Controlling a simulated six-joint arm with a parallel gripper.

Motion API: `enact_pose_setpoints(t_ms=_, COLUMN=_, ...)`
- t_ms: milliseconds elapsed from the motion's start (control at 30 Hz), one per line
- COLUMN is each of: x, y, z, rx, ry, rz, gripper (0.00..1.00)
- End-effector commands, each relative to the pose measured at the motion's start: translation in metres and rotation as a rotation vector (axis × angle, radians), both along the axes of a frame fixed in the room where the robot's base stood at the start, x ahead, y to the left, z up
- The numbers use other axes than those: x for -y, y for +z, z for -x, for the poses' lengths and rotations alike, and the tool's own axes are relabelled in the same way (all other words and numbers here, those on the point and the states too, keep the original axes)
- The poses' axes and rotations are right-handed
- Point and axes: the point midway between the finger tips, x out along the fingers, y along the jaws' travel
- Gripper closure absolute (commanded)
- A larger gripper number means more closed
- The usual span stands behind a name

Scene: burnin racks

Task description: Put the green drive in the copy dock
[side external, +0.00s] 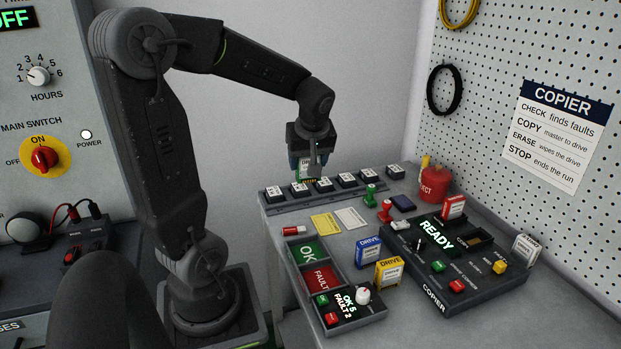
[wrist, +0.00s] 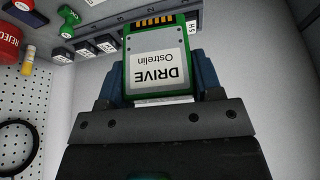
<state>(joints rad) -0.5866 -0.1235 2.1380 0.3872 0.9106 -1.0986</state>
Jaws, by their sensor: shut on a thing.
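My gripper (side external: 306,160) is shut on the green drive (side external: 303,173), holding it just above the row of black blocks at the back of the bench. In the wrist view the green drive (wrist: 160,62) sits between the blue fingers of my gripper (wrist: 157,85). Its white label reads "DRIVE Ostrelin" upside down, and its gold contacts are bare. The copier (side external: 450,265) stands at the right of the bench with its screen reading "READY". A dark open slot (side external: 479,238), its label too small to read surely, lies beside a red drive (side external: 453,207) standing in the copier.
Blue (side external: 368,252) and yellow (side external: 389,271) drives stand left of the copier. A white drive (side external: 525,248) stands at its right. A red reject bin (side external: 434,185), stamps (side external: 385,210) and an OK/FAULT tray (side external: 321,277) are nearby. A pegboard wall (side external: 545,60) rises behind.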

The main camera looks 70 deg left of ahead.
Motion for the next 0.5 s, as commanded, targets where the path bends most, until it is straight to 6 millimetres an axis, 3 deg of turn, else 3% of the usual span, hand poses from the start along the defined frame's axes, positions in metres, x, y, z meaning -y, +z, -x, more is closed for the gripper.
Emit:
enact_pose_setpoints(t_ms=267, x=-0.001, y=0.016, z=-0.056, rx=0.002, ry=-0.277, rz=0.0, gripper=0.66)
enact_pose_setpoints(t_ms=500, x=0.009, y=0.029, z=-0.125, rx=0.004, ry=-0.65, rz=0.0, gripper=0.66)
